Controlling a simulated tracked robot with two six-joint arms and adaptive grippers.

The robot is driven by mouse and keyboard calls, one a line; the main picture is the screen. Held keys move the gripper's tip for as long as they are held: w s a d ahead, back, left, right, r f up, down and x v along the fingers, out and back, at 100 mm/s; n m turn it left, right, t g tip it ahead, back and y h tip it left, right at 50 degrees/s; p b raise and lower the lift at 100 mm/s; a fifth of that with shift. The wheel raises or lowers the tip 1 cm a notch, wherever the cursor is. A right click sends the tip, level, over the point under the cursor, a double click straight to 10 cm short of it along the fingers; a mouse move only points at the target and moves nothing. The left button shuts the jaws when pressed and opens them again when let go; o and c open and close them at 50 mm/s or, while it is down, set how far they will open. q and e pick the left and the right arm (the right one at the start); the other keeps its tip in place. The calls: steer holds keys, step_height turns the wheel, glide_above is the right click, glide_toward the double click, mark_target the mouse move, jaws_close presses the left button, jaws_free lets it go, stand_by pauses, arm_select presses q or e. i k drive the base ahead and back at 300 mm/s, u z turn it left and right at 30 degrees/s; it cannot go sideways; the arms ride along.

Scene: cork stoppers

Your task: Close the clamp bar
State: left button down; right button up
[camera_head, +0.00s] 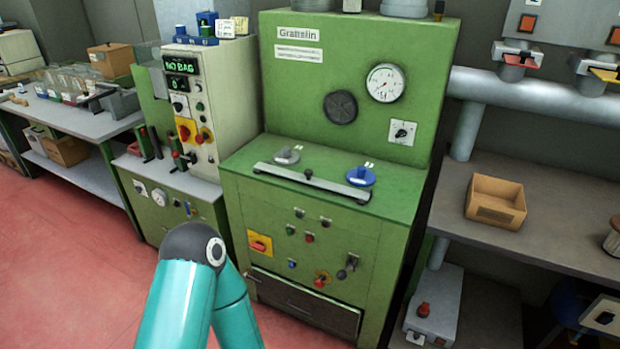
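The clamp bar (318,185) is a long, thin, pale metal bar on the flat top of the green machine (330,230). It lies slantwise along the front part of that top, its right end nearer to me. A grey round knob (286,157) is behind its left part, and a blue round knob (360,177) is close to its right end. I cannot tell whether the bar is latched. A teal arm of mine, with a dark joint, rises at the bottom in front of the machines. Neither gripper is in view.
A control panel reading "NO BAG" (182,66) stands left of the green machine. A lab table with glassware (90,125) is at the far left. On the right, a shelf (560,235) holds a cardboard box (495,200). Red floor (60,260) is clear at the lower left.

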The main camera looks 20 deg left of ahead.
mark_target(306, 177)
steer(key=z, duration=0.05)
steer(key=i, duration=1)
steer(key=u, duration=0.05)
